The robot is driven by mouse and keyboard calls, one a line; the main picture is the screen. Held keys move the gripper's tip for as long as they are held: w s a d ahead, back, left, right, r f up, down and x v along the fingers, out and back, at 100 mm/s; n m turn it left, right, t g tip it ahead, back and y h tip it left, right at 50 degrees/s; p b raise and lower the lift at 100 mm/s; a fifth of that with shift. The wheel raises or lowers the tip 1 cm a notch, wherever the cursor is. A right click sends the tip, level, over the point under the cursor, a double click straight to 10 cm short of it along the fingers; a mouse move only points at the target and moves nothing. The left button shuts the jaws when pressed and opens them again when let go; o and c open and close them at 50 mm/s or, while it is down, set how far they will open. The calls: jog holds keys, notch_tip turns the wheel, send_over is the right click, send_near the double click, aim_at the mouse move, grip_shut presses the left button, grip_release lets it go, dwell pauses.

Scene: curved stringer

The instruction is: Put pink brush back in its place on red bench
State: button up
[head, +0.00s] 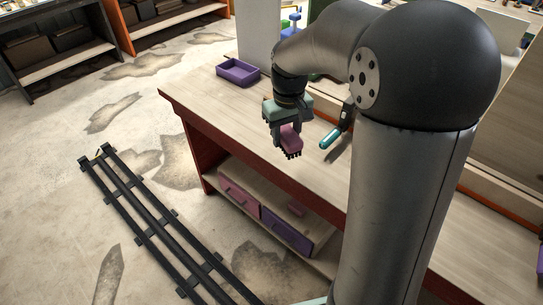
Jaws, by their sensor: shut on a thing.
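My gripper (287,122) points down near the front edge of the red bench (205,100), which has a pale wood top and red sides. It is shut on the pink brush (291,138), whose dark bristles face downward. The brush appears to be held above the bench top; the exact gap cannot be told. My arm hides much of the bench's right part. The brush's place on the bench cannot be made out.
A purple tray (238,72) sits at the bench's far left. A teal-handled tool (330,138) lies right of the brush. Pink and purple drawers (286,231) are on the lower shelf. Black rails (150,220) run along the floor. The bench top's left part is mostly clear.

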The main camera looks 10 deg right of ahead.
jog(key=shift+w+d, duration=0.1)
jog(key=shift+w, duration=0.05)
jog(key=w+f+p, duration=0.1)
jog(key=w+f, duration=0.1)
jog(key=w, duration=0.2)
jog(key=w+f+p, duration=0.1)
jog(key=w+f, duration=0.2)
jog(key=w, duration=0.1)
jog(key=w+f+p, duration=0.1)
jog(key=w+f, duration=0.2)
jog(key=w, duration=0.1)
jog(key=shift+w+f, duration=0.1)
jog(key=shift+w, duration=0.15)
jog(key=shift+w+f+p, duration=0.4)
jog(key=shift+w+f, duration=0.15)
jog(key=shift+f, duration=1.6)
jog(key=shift+f, duration=0.1)
jog(key=shift+f, duration=0.2)
jog(key=o, duration=1.3)
jog(key=shift+r, duration=0.1)
